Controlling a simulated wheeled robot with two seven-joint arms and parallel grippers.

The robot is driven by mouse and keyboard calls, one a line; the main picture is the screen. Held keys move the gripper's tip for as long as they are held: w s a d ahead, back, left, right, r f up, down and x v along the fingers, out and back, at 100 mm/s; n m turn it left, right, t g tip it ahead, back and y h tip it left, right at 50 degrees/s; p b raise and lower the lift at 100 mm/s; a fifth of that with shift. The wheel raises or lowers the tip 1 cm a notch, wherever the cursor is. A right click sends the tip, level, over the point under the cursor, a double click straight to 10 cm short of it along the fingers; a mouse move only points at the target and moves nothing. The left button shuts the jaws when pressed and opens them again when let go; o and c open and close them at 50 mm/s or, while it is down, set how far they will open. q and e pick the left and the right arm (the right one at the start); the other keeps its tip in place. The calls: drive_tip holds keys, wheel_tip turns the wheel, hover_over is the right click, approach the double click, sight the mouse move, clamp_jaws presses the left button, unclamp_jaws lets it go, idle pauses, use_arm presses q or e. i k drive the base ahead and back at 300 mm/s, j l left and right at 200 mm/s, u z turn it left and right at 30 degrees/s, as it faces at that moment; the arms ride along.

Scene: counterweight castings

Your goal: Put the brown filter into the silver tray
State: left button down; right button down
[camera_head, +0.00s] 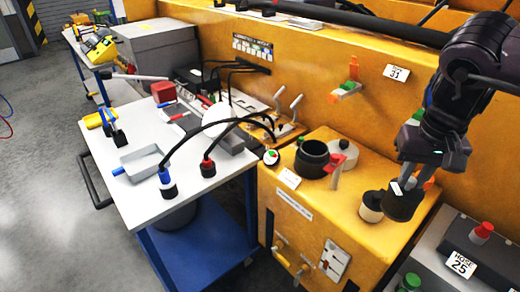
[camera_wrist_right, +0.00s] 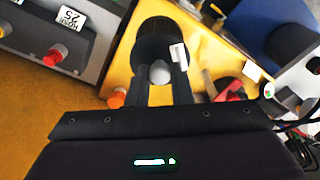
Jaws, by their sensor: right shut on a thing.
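My right gripper (camera_head: 418,172) points down over the yellow housing and is shut on a dark, almost black cylinder (camera_head: 403,205). The dark cylinder also shows in the wrist view (camera_wrist_right: 158,42), beyond the fingers (camera_wrist_right: 160,92). I cannot tell from its colour whether it is the brown filter. A cream cylinder with a brownish top (camera_head: 371,207) stands right beside it on the housing. The silver tray (camera_head: 142,163), with a blue handle, lies on the white cart top at the left and looks empty. My left gripper is not in view.
A black open pot (camera_head: 312,158) and a red-handled valve (camera_head: 337,172) stand on the housing, left of my right gripper. Black hoses (camera_head: 218,122) arch over the cart between housing and tray. A red block (camera_head: 163,92) lies behind the tray. Bare cart top (camera_head: 130,207) lies in front.

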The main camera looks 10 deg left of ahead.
sight(145, 165)
drive_tip(key=k+u, duration=0.1)
drive_tip(key=u, duration=0.25)
drive_tip(key=k+u, duration=0.15)
drive_tip(key=u, duration=0.2)
drive_tip(key=k+j+u, duration=0.1)
drive_tip(key=u, duration=0.3)
drive_tip(key=i+j+u, duration=0.15)
drive_tip(key=i, duration=0.4)
drive_tip(key=i+j+u, duration=0.15)
drive_tip(key=i, duration=0.4)
drive_tip(key=i+j+u, duration=0.15)
drive_tip(key=i, duration=0.4)
drive_tip(key=j, duration=0.1)
